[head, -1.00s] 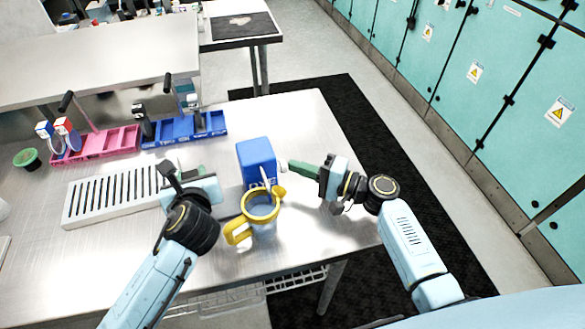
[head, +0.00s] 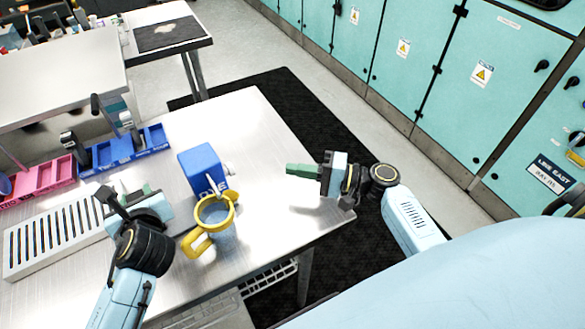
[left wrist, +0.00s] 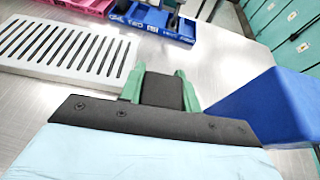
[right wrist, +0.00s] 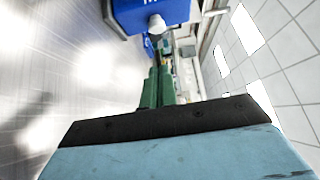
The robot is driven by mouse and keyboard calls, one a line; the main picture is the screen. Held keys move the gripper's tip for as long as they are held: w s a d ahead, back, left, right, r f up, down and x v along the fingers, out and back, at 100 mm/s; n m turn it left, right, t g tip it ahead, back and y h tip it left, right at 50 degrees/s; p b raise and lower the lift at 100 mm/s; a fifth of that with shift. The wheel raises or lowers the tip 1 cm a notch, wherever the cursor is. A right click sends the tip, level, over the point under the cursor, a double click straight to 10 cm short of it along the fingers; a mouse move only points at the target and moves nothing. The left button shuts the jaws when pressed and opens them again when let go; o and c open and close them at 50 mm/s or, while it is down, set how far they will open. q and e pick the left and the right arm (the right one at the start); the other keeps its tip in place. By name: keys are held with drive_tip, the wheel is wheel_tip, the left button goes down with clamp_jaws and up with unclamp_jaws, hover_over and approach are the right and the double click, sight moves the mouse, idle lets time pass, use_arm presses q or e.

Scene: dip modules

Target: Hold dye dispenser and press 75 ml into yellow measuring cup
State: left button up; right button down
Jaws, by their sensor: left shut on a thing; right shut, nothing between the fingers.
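The blue dispenser (head: 200,163) stands upright on the metal table, with a white knob on its right side. The yellow-rimmed clear measuring cup (head: 222,240) stands in front of it, handle towards the lower left. What is inside the cup is unclear. My left gripper (head: 148,192) is left of the cup and dispenser. Its green fingers are shut on a dark block (left wrist: 162,91) that I cannot identify. My right gripper (head: 300,170) is shut and empty, right of the dispenser and apart from it. The right wrist view shows the dispenser (right wrist: 140,15) beyond the closed fingers.
A white slotted rack (head: 50,232) lies at the left. Behind it stand a blue tray (head: 125,150) with dark upright items and a pink tray (head: 45,178). The table's front right edge is close to the cup. Bare tabletop lies behind and right of the dispenser.

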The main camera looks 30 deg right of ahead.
sight(230, 169)
idle(0.3)
drive_tip(key=shift+s+d, duration=0.2)
drive_tip(key=shift+d, duration=0.35)
drive_tip(key=shift+s+d, duration=0.2)
drive_tip(key=shift+d, duration=0.3)
drive_tip(key=shift+a, duration=0.15)
drive_tip(key=x, duration=1)
drive_tip(key=a, duration=0.2)
drive_tip(key=shift+s+a, duration=0.1)
drive_tip(key=shift+a, duration=0.15)
drive_tip(key=shift+s+a, duration=0.1)
drive_tip(key=shift+a, duration=0.6)
drive_tip(key=shift+a, duration=0.1)
